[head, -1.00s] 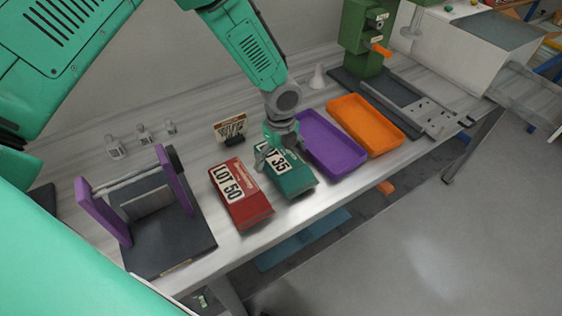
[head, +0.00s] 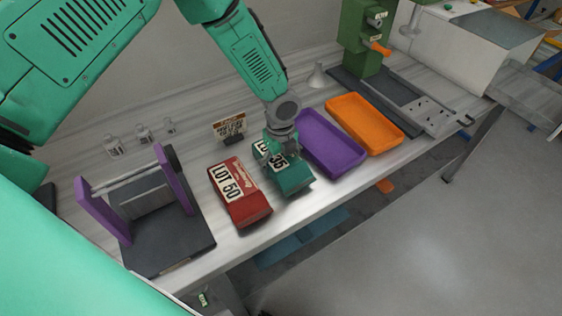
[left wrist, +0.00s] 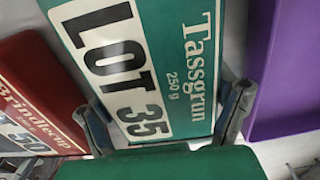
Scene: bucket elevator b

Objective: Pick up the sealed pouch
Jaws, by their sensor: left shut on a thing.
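A green pouch (head: 294,179) labelled LOT 35 is on the light bench between a red pouch (head: 238,204) and a purple tray. My left gripper (head: 284,148) is above it, its fingers shut across its middle. The red pouch, LOT 50, lies just left, apart from the gripper. My right gripper is not in view.
The purple tray (head: 355,157) stands close right of the green pouch, with an orange tray (head: 392,145) beyond. A dark stand with purple uprights (head: 96,215) is at left. A small sign (head: 229,128) and green machine (head: 354,40) are behind. The bench's front edge is near.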

